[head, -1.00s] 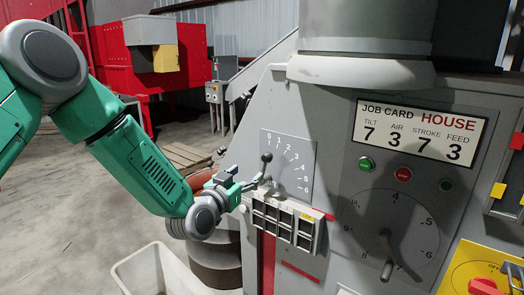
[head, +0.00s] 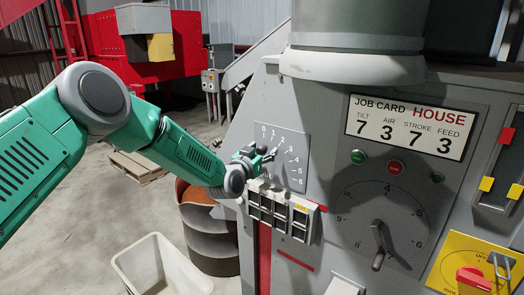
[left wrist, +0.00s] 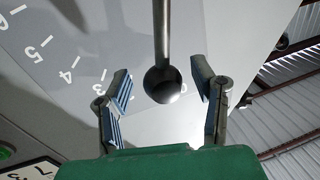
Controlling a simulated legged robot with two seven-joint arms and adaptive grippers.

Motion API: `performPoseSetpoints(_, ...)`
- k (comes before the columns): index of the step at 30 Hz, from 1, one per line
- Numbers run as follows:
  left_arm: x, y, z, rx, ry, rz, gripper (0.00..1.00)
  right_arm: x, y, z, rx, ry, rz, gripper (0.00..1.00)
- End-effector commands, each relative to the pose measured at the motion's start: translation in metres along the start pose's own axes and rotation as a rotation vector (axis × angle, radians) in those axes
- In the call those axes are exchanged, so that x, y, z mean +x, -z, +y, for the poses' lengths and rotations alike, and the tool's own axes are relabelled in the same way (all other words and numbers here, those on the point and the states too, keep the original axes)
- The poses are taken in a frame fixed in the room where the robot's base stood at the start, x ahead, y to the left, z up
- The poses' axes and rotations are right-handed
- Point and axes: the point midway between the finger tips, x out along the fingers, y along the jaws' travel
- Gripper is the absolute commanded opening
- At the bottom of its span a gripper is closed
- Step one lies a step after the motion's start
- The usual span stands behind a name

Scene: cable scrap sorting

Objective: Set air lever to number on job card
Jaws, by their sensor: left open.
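The job card (head: 415,127) reads tilt 7, air 3, stroke 7, feed 3. The air scale plate (head: 284,147), numbered 0 to 6, is on the grey machine face. The air lever has a metal rod and a black ball knob (left wrist: 163,85). In the head view my gripper largely covers the lever, so its setting cannot be read there. My left gripper (head: 260,155) is at the lever. In the left wrist view its two blue-padded fingers are open, one on each side of the knob, with visible gaps to it.

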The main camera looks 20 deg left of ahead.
Motion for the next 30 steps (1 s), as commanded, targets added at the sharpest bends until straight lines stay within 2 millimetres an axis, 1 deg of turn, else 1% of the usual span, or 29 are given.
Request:
performPoseSetpoints(5,0.0,-0.001,-0.003,-0.002,0.001,0.0,0.52,0.0,0.0,0.0,0.0,0.0,0.0,0.39)
performPoseSetpoints(6,0.0,-0.001,-0.003,-0.002,0.001,0.0,0.38,0.0,0.0,0.0,0.0,0.0,0.0,0.39)
performPoseSetpoints(8,-0.001,-0.001,-0.003,-0.002,0.001,0.0,0.17,0.0,0.0,0.0,0.0,0.0,0.0,0.39)
performPoseSetpoints(9,-0.001,-0.001,-0.003,-0.003,0.001,0.0,0.03,0.0,0.0,0.0,0.0,0.0,0.0,0.39)
performPoseSetpoints(10,-0.001,-0.001,-0.003,-0.003,0.001,0.0,0.0,0.0,0.0,0.0,0.0,0.0,0.0,0.39)
performPoseSetpoints(20,-0.002,-0.004,-0.001,0.038,0.004,0.007,0.0,0.005,0.0,0.0,0.0,0.0,0.0,0.39)
performPoseSetpoints(30,-0.005,-0.012,0.018,0.242,0.005,0.046,0.0,0.027,-0.002,0.0,0.0,0.0,0.0,0.39)
